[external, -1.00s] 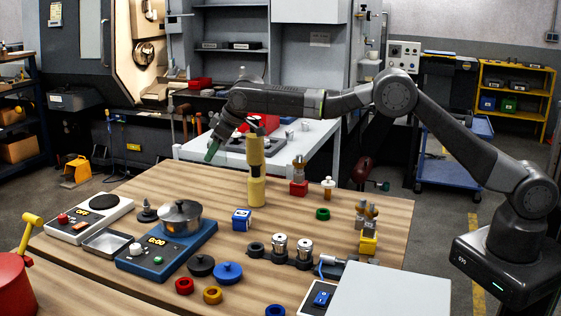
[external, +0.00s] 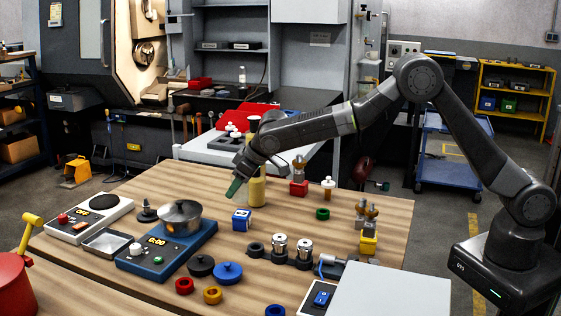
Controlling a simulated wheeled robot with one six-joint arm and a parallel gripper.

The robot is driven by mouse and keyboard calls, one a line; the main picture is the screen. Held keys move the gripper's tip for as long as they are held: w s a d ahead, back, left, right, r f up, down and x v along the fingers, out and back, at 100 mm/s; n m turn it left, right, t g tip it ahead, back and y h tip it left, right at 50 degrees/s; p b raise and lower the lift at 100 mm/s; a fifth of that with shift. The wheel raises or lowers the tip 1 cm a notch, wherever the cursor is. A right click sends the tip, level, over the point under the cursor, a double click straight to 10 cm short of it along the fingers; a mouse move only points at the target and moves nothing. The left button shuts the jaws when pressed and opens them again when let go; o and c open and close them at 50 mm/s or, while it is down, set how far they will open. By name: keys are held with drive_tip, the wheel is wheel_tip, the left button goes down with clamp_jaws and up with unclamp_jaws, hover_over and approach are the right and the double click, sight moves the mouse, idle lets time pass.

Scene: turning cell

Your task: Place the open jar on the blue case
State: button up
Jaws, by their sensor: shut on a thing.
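My gripper (external: 235,187) points down and left over the table, above and left of a small blue box with a white label (external: 241,221). A dark green piece shows at its tip. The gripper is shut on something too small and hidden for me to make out. I cannot tell whether it is the open jar, and I see no clear open jar elsewhere. The blue box sits upright on the wooden table and may be the blue case. The gripper and the box look apart.
A tall yellow mill-shaped thing (external: 257,192) stands close behind my wrist, partly hidden. A pot (external: 180,217) sits on a blue scale (external: 143,263) at left. Metal cylinders (external: 279,245), rings and a red block (external: 299,189) stand around. Bare wood lies near the front middle.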

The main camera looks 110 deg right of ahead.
sight(238, 198)
drive_tip(key=shift+f, duration=2.15)
drive_tip(key=o, duration=1)
drive_tip(key=shift+r+p, duration=0.15)
drive_tip(key=shift+p, duration=0.2)
drive_tip(key=shift+r, duration=0.2)
drive_tip(key=b+v, duration=0.2)
drive_tip(key=v, duration=0.9)
drive_tip(key=shift+s+a+r, duration=0.15)
drive_tip(key=shift+s+r, duration=0.1)
drive_tip(key=shift+r, duration=0.05)
drive_tip(key=shift+f, duration=0.1)
